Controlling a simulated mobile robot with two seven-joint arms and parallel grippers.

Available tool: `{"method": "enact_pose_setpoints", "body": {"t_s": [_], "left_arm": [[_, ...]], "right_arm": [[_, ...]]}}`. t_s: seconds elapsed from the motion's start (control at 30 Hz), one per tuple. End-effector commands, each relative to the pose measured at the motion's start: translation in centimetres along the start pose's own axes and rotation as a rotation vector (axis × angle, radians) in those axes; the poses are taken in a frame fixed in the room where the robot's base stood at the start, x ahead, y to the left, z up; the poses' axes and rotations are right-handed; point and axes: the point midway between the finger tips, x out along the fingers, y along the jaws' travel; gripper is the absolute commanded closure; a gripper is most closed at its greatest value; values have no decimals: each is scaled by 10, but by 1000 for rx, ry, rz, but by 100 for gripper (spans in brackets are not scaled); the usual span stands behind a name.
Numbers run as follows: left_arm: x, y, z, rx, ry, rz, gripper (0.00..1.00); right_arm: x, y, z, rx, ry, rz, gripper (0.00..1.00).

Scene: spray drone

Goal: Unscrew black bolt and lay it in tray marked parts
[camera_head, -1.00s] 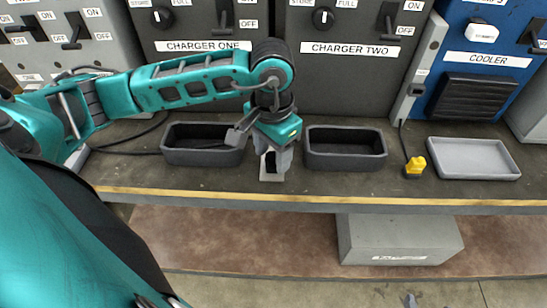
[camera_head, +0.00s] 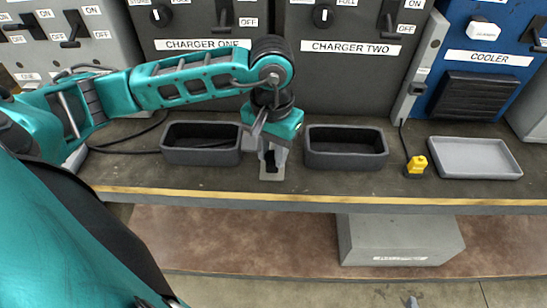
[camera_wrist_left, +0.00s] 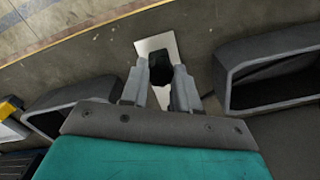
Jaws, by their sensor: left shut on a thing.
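My left gripper (camera_head: 272,158) points down at the bench between two dark open bins. It is shut on a black bolt (camera_wrist_left: 162,68), whose dark head shows between the fingers in the left wrist view. A small pale plate (camera_wrist_left: 150,44) lies under the bolt; it also shows in the head view (camera_head: 272,176). I cannot tell whether the bolt is still threaded in. A shallow light-grey tray (camera_head: 474,157) sits at the right of the bench. No "parts" marking is readable on it. My right gripper is not in view.
The left bin (camera_head: 202,157) and right bin (camera_head: 346,161) stand close on either side of the gripper. A yellow connector (camera_head: 415,166) on a cable stands between the right bin and the tray. Charger cabinets (camera_head: 352,75) rise behind. A grey box (camera_head: 400,240) sits below the bench edge.

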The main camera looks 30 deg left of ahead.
Motion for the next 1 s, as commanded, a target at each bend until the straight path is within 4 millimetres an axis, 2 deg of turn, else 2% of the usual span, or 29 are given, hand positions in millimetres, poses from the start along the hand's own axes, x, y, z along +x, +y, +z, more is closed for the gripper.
{"method": "enact_pose_setpoints", "body": {"t_s": [0.7,1.0], "left_arm": [[-1,0,0,-929,0,0,100],[-1,0,0,-988,0,-1,100]], "right_arm": [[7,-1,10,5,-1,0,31],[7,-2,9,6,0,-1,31]]}}
